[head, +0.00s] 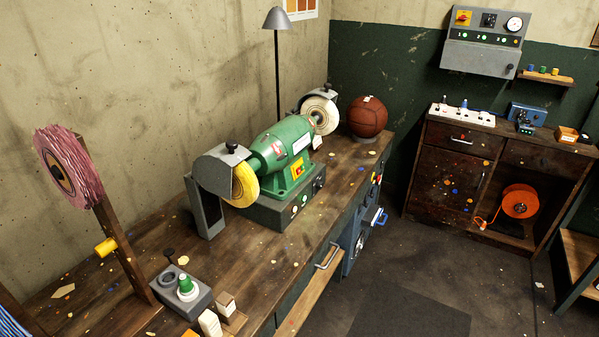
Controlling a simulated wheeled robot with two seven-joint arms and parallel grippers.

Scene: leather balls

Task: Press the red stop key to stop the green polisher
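The green polisher (285,153) stands on the workbench on a dark green-grey base. It has a yellow wheel (244,184) at its near end and a pale wheel (319,116) at its far end; I cannot tell whether they are turning. A yellow plate (297,169) with a small red part sits on the polisher's front side; I cannot tell for sure whether this red part is the stop key. Small green lit buttons (305,199) and dark controls show on the base front. Neither of my grippers is in view.
A wooden workbench (255,262) runs along the wall. A grey box with a green knob (185,285) and a pink buffing wheel (68,168) on a post stand at the near left. A brown leather ball (368,117) sits beyond the polisher. Open floor (420,265) lies to the right.

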